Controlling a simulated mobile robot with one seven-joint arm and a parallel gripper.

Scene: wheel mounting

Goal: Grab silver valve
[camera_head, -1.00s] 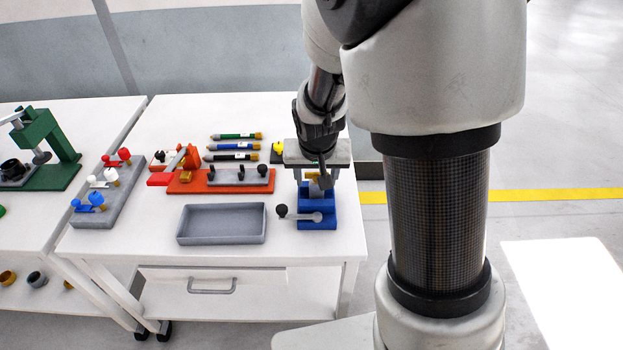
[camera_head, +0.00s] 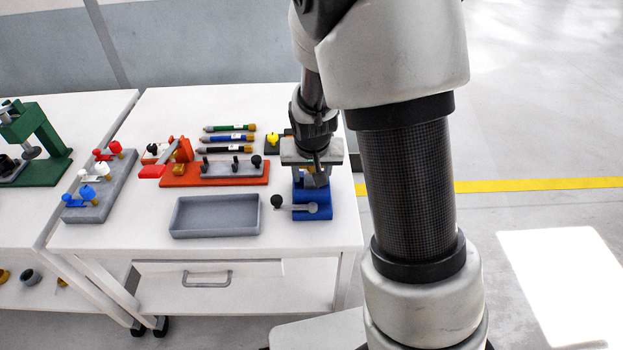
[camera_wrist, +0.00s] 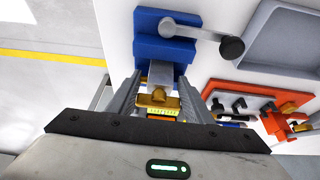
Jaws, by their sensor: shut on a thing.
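A silver block-like part with a brass fitting, which I take for the silver valve (camera_wrist: 160,72), sits at the blue fixture (camera_wrist: 152,48). My gripper (camera_wrist: 160,82) is shut on it, with a grey finger on each side. In the head view my gripper (camera_head: 318,178) points down over the blue fixture (camera_head: 313,208) at the right end of the table. The fingers and the grey top of the fixture hide most of the valve there. I cannot tell whether the valve is still seated in the fixture.
The fixture's silver lever has a black knob (camera_head: 277,201) on its left. A grey tray (camera_head: 214,233) lies left of it. An orange fixture (camera_head: 190,181), several pens (camera_head: 228,139) and a yellow-knobbed part (camera_head: 272,140) are behind. A grey rack (camera_head: 118,190) stands further left.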

